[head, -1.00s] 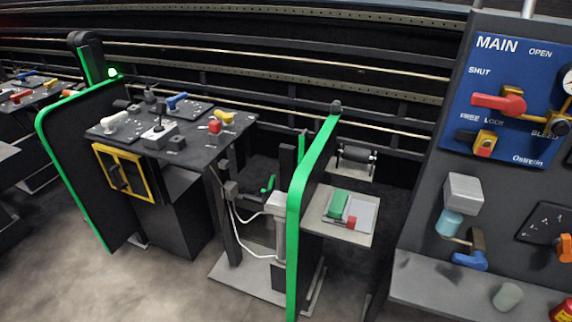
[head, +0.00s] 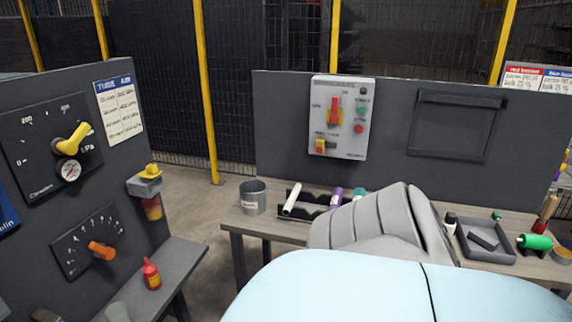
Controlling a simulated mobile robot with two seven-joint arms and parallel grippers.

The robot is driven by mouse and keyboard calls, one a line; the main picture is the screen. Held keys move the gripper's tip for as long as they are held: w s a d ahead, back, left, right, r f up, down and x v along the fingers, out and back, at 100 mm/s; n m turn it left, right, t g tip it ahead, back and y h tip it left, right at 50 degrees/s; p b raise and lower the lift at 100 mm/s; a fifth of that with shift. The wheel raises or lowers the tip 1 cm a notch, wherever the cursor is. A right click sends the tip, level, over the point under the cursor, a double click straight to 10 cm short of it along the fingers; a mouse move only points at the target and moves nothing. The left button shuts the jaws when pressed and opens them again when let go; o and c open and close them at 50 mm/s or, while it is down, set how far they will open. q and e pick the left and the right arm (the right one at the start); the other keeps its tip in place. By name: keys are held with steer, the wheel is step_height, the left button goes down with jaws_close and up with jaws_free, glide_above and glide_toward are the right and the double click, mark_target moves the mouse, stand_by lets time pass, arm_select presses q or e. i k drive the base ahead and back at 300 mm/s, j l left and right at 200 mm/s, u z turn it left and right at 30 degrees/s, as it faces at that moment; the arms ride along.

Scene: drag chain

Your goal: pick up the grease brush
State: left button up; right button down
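No thing can be surely made out as the grease brush. A wooden-handled tool (head: 547,209) with a reddish lower part stands upright at the right end of the workbench, and it is too small to tell whether it is a brush. A green cylinder (head: 534,242) lies in front of it, with a small tan-rimmed cup (head: 563,254) to its right. Neither of my grippers is in view. A large pale blue and grey shape in the foreground hides the middle and front of the workbench.
The workbench (head: 248,222) carries a metal can (head: 252,197), a black rack (head: 309,198) with several coloured tubes, and a grey tray (head: 487,242). A red bottle (head: 151,274) stands on the left panel's shelf (head: 185,262). Open floor (head: 195,205) lies between panel and bench.

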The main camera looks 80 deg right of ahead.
mark_target(548, 209)
steer(key=z, duration=4.05)
